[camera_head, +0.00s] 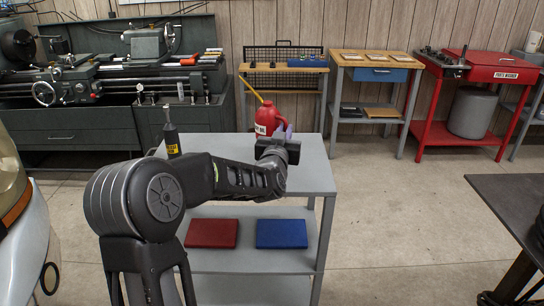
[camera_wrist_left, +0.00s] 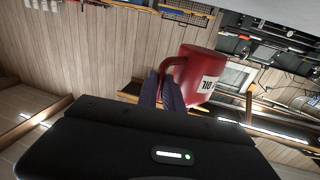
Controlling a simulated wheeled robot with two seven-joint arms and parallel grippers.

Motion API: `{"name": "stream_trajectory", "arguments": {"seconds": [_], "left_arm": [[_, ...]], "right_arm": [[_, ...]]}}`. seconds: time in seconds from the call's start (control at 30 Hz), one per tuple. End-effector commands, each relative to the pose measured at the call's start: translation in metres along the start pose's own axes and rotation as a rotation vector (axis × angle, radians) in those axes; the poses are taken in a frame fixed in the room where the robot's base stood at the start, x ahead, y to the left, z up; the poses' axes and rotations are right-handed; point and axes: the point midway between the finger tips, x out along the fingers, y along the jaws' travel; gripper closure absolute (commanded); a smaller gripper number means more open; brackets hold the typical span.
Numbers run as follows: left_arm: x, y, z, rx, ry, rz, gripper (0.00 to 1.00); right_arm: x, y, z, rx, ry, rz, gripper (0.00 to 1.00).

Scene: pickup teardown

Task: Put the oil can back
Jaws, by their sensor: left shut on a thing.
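The red oil can (camera_head: 267,119) with a yellow spout is at the far side of the grey cart's top (camera_head: 310,176) in the head view. My left gripper (camera_head: 282,132) reaches over the cart from the near side and is shut on the can's handle. In the left wrist view the can (camera_wrist_left: 203,68) shows its white "OIL" label, and the fingers (camera_wrist_left: 163,88) meet at its handle. The can looks upright in the head view. I cannot tell whether its base touches the cart top. My right gripper is in neither view.
A dark bottle (camera_head: 171,134) with a yellow label stands on the cart's left side. A red mat (camera_head: 212,233) and a blue mat (camera_head: 282,233) lie on the lower shelf. A dark table (camera_head: 505,203) is at right; the floor between is clear.

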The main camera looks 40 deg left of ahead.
Motion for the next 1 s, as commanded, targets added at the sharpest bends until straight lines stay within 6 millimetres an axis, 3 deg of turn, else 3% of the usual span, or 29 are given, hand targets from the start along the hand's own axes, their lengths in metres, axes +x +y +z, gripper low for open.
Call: {"name": "stream_trajectory", "arguments": {"seconds": [0.43, 0.8, 1.0], "left_arm": [[0.000, 0.000, 0.001, 0.001, 0.003, 0.000, 1.00], [-0.001, 0.001, 0.056, 0.001, 0.001, 0.000, 1.00], [-0.001, 0.002, 0.061, 0.002, 0.005, 0.000, 1.00]], "right_arm": [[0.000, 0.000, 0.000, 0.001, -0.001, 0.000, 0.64], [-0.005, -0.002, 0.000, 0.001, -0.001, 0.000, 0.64], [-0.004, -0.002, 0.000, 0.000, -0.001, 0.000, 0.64]]}}
